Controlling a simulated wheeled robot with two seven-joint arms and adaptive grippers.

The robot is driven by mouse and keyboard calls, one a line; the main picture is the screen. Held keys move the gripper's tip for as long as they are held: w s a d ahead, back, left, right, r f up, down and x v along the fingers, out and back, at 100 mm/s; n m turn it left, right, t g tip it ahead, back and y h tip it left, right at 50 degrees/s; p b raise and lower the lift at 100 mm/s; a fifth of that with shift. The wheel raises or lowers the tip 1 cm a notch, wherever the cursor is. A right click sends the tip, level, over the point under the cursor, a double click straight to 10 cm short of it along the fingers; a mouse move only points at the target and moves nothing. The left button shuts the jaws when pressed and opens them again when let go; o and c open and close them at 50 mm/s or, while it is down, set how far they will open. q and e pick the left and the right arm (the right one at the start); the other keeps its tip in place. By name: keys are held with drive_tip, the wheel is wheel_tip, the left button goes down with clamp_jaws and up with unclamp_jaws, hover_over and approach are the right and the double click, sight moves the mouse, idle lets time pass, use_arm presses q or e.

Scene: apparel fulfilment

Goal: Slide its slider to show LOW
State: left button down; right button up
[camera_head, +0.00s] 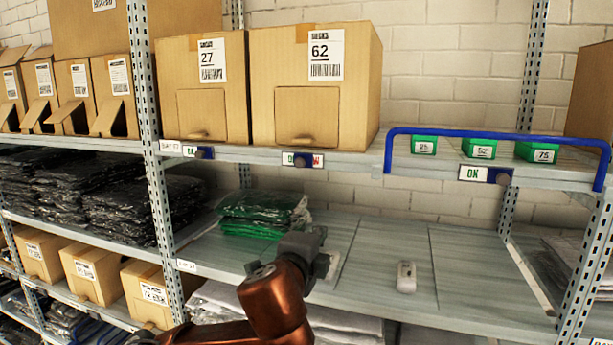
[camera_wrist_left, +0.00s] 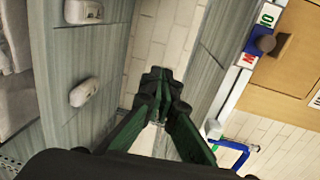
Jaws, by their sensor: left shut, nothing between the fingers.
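Slider labels with dark knobs sit on the upper shelf's front edge. One slider (camera_head: 303,161) is below the box marked 62 (camera_head: 320,90); its knob covers the middle of the label, with a green letter left and a red W right. Another slider (camera_head: 204,152) is below the box marked 27 (camera_head: 212,90). A third slider (camera_head: 497,175) at the right shows OK. My left gripper (camera_head: 312,240) is below the shelf edge, apart from the middle slider. In the left wrist view its fingertips (camera_wrist_left: 160,82) are together and empty, with a slider knob (camera_wrist_left: 265,43) to the right.
A blue rail (camera_head: 480,133) stands out in front of green bins (camera_head: 480,149). Green bagged goods (camera_head: 260,213) lie on the lower shelf, behind my left arm. A small white device (camera_head: 405,277) is on that shelf's right part. Steel uprights (camera_head: 146,130) flank the bay.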

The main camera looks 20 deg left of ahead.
sight(296, 164)
use_arm(q)
drive_tip(key=s+r+t, duration=0.2)
drive_tip(key=s+r, duration=0.3)
drive_tip(key=r, duration=0.7)
drive_tip(key=shift+m+y, duration=0.4)
drive_tip(key=shift+m, duration=0.1)
drive_tip(key=w+a+p, duration=0.1)
drive_tip(key=w, duration=0.2)
drive_tip(key=w+a+p, duration=0.2)
drive_tip(key=w, duration=0.2)
drive_tip(key=w+a+r+p, duration=0.1)
drive_tip(key=w+p, duration=0.1)
drive_tip(key=w, duration=0.1)
drive_tip(key=shift+w+a, duration=0.25)
drive_tip(key=shift+a, duration=0.15)
drive_tip(key=shift+w+d+f, duration=0.1)
drive_tip(key=shift+w+d, duration=0.05)
drive_tip(key=shift+d, duration=0.05)
drive_tip(key=a, duration=0.3)
drive_tip(key=shift+a, duration=0.25)
use_arm(e)
drive_tip(key=r, duration=0.5)
drive_tip(key=shift+w, duration=0.35)
